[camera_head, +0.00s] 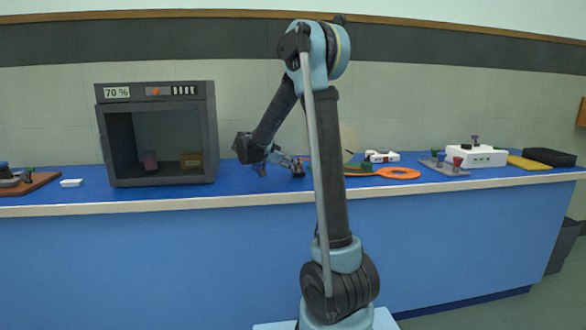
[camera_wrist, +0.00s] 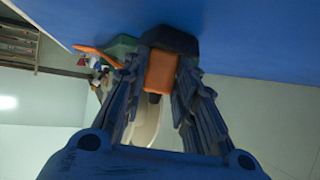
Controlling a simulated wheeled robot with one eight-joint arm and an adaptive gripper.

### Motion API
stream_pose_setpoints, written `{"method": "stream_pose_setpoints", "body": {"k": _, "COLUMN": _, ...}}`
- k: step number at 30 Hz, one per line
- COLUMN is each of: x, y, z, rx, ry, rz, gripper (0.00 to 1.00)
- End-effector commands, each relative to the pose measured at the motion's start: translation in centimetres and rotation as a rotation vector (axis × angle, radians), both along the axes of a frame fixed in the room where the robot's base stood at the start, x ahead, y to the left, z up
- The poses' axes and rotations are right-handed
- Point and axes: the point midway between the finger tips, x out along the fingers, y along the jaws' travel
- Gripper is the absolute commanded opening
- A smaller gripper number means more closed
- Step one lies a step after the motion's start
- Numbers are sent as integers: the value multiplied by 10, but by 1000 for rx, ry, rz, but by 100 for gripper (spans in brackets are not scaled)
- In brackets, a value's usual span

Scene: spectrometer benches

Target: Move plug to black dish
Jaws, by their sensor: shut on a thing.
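My gripper (camera_head: 296,167) reaches low over the blue bench, right of the grey chamber; it is small in the head view. In the wrist view my gripper (camera_wrist: 166,62) is shut on an orange piece with a dark lower tip, which looks like the plug (camera_wrist: 160,72). The plug sits between the two ribbed fingers, close to the blue bench surface; whether it touches the bench I cannot tell. A low black tray-like thing, probably the black dish (camera_head: 549,156), lies at the far right of the bench, well apart from my gripper.
The grey chamber (camera_head: 197,187) marked 70 % stands left of my gripper.

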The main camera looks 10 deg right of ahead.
Motion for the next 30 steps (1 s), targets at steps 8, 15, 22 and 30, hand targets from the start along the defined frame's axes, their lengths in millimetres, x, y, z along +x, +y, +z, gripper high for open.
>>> {"method": "stream_pose_setpoints", "body": {"k": 8, "x": 0, "y": 0, "z": 7, "rx": 2, "ry": 0, "rz": 1, "gripper": 0}}
{"method": "stream_pose_setpoints", "body": {"k": 15, "x": 1, "y": 0, "z": 12, "rx": 0, "ry": -1, "rz": 2, "gripper": 0}}
{"method": "stream_pose_setpoints", "body": {"k": 22, "x": 1, "y": 0, "z": 12, "rx": -1, "ry": -1, "rz": 2, "gripper": 0}}
{"method": "stream_pose_setpoints", "body": {"k": 30, "x": 2, "y": 0, "z": 12, "rx": -1, "ry": -1, "rz": 2, "gripper": 0}}
